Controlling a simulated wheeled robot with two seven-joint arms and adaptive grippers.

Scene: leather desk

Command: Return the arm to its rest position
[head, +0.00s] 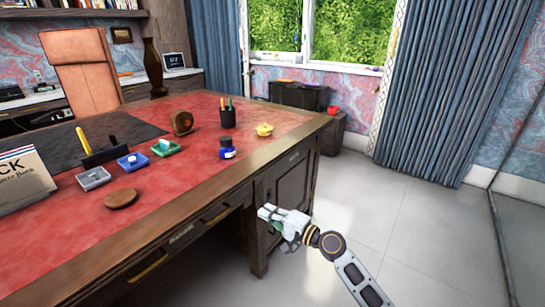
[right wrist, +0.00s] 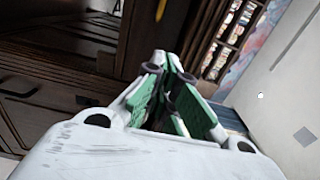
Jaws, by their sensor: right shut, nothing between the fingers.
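My right gripper (head: 268,213) is in front of the desk's near right edge in the head view, over the floor and clear of the desktop. In the right wrist view its green-padded fingers (right wrist: 172,66) are shut with nothing between them. My left gripper is not in view.
The wooden desk (head: 190,236) with a red leather top carries a pen cup (head: 228,118), a blue ink bottle (head: 227,148), a yellow object (head: 264,130), a round wooden coaster (head: 121,198) and small trays (head: 133,161). Open tiled floor (head: 420,225) lies to the right.

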